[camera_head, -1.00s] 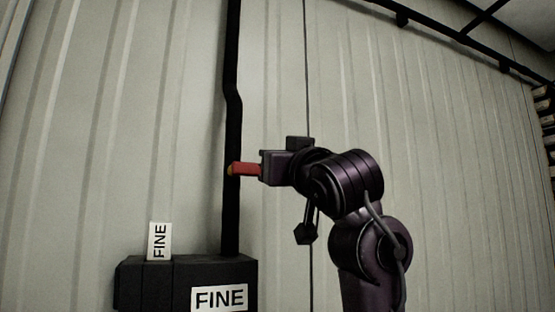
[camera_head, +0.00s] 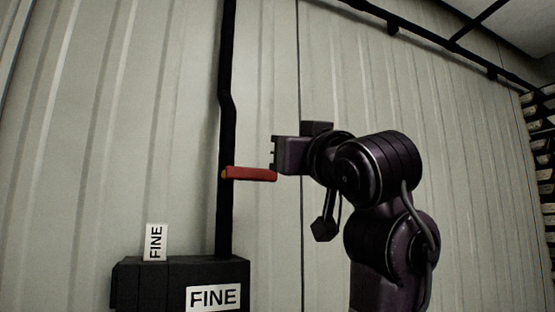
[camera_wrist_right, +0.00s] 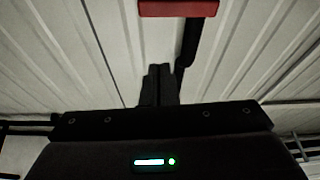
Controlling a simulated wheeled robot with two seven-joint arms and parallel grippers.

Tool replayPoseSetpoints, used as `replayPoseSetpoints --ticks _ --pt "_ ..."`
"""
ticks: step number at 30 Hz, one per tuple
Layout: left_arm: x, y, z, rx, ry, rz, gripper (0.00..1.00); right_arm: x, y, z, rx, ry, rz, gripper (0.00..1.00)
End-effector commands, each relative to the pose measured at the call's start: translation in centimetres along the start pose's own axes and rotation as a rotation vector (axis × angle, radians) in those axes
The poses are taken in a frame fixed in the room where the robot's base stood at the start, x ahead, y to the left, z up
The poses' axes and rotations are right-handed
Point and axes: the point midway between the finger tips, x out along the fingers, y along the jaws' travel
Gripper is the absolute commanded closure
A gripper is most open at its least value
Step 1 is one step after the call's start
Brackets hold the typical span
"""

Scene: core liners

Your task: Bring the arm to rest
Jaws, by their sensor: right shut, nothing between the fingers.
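My right arm rises from the lower right in the head view, with its right gripper (camera_head: 275,153) pointing left. The gripper is beside the outer end of a red lever (camera_head: 250,174) with a yellowish end on a black vertical pipe. In the right wrist view the gripper's dark fingers (camera_wrist_right: 159,84) are together with nothing between them. The red lever (camera_wrist_right: 178,8) shows past the fingertips at the top of that view, with a gap between. My left gripper is in neither view.
A black box (camera_head: 140,285) with white FINE labels (camera_head: 213,298) stands at the pipe's (camera_head: 224,130) foot. A pale corrugated wall (camera_head: 110,120) is behind. A dark rail (camera_head: 440,40) runs along the upper right, and a rack (camera_head: 540,150) is at the right edge.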

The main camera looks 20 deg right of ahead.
Motion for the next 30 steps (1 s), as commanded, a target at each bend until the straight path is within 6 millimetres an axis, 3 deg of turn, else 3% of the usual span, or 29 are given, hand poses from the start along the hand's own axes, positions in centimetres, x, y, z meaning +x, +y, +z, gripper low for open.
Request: replayPoseSetpoints --ticks 6,23,26,29,30 --pt "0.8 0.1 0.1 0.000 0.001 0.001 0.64 -1.7 -0.1 0.0 0.001 0.001 0.000 1.00" --pt "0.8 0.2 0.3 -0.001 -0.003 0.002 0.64 -1.7 0.0 -0.1 0.000 0.000 0.000 1.00" --pt "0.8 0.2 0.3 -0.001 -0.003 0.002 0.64 -1.3 0.0 1.2 0.001 -0.020 0.002 1.00" --pt "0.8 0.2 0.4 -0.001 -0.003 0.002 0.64 -0.3 -0.1 5.2 0.001 -0.084 0.006 1.00" --pt "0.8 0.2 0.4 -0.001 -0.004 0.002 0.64 0.2 -0.2 7.6 0.000 -0.122 0.008 1.00"
